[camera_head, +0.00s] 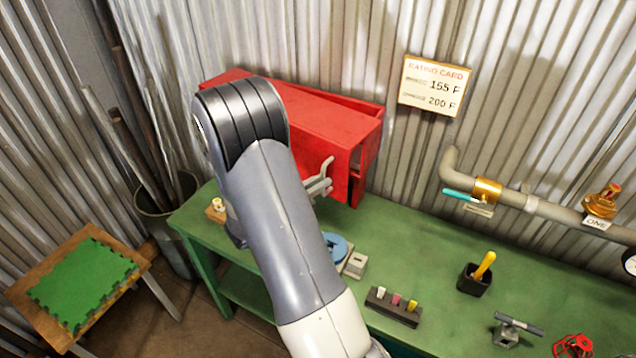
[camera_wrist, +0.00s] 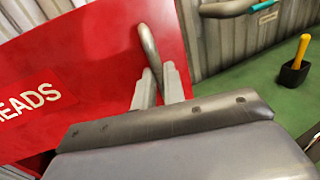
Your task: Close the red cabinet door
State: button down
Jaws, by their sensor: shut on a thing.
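The red cabinet (camera_head: 335,122) stands at the back of the green workbench against the corrugated wall. Its door (camera_wrist: 85,75) fills the left of the wrist view, with part of a white-lettered label, "EADS". A dark gap shows by the cabinet's right edge in the head view; how far the door stands open is hard to tell. A grey bar handle (camera_wrist: 147,45) sits near the door's right edge. My gripper (camera_wrist: 160,84) is shut on this handle; its fingertips also show in the head view (camera_head: 321,180). My arm hides much of the cabinet front.
On the green workbench (camera_head: 420,240) are a blue round item (camera_head: 337,247), a small block rack (camera_head: 393,305) and a black cup with a yellow handle (camera_head: 475,277). A pipe with valves (camera_head: 545,207) runs along the right wall. A wooden stool (camera_head: 80,280) stands left.

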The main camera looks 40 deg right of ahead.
aim_at(330, 172)
jog(key=d, duration=0.2)
jog(key=w+d+b, duration=0.1)
jog(key=d, duration=0.2)
jog(key=d+b, duration=0.1)
jog(key=d, duration=0.1)
jog(key=shift+w+d+f, duration=0.1)
jog(key=shift+w+d, duration=0.2)
jog(key=shift+d, duration=0.1)
jog(key=shift+w+d+r, duration=0.15)
jog(key=shift+d+r, duration=0.05)
jog(key=shift+d, duration=0.1)
jog(key=c, duration=1.9)
grip_release()
jog(key=shift+d, duration=0.15)
jog(key=shift+o, duration=1)
jog(key=shift+d+f, duration=0.1)
jog(key=shift+d, duration=0.2)
jog(key=shift+o, duration=1)
jog(key=shift+a, duration=0.15)
